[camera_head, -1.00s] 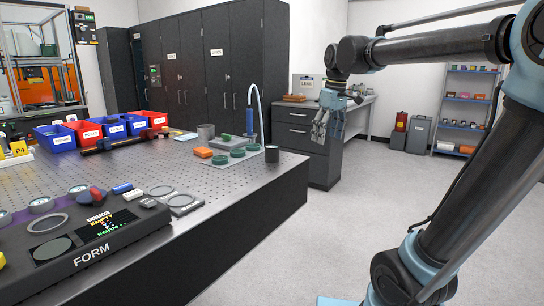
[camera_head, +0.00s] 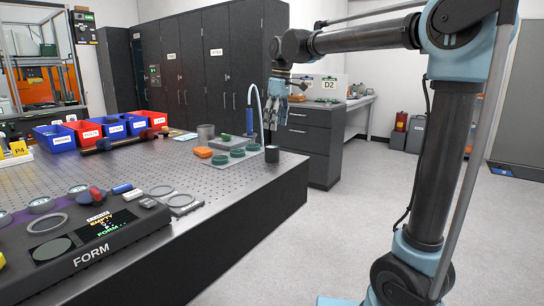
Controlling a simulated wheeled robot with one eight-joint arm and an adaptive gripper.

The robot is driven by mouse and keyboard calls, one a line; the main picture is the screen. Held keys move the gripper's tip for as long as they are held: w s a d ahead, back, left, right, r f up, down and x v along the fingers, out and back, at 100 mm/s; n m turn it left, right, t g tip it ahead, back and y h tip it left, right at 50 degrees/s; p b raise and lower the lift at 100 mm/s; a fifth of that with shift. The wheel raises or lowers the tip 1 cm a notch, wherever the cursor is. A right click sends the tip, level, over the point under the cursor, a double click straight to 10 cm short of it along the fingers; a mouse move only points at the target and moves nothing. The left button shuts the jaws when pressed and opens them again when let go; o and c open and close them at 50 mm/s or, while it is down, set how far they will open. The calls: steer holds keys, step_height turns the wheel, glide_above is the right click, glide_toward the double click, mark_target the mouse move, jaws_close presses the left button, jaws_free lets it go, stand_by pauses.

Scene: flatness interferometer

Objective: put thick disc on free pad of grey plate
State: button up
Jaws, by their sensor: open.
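My gripper (camera_head: 274,122) hangs fingers down, open and empty, beyond the right corner of the dark perforated table in this picture. A small grey plate (camera_head: 186,211) lies near the table's front edge, with round grey pads or rings on it. A flat greyish plate with several green round pieces (camera_head: 237,153) lies near the right corner, left of and below my gripper. A short black cylinder (camera_head: 271,154) stands beside it. Several silver-rimmed discs (camera_head: 40,205) lie at the left. I cannot tell which piece is the thick disc, nor which pad is free.
A black FORM console (camera_head: 90,262) fills the front left of the table (camera_head: 235,196). Blue and red bins (camera_head: 92,133) stand at the back. A blue upright wand (camera_head: 250,115) with a curved hose and a grey cup (camera_head: 205,134) stand near my gripper. Open floor lies right.

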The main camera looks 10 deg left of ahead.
mark_target(273, 146)
steer(key=f, duration=0.4)
steer(key=a+f, duration=0.1)
steer(key=f, duration=0.7)
steer(key=shift+a, duration=0.15)
steer(key=c, duration=1.5)
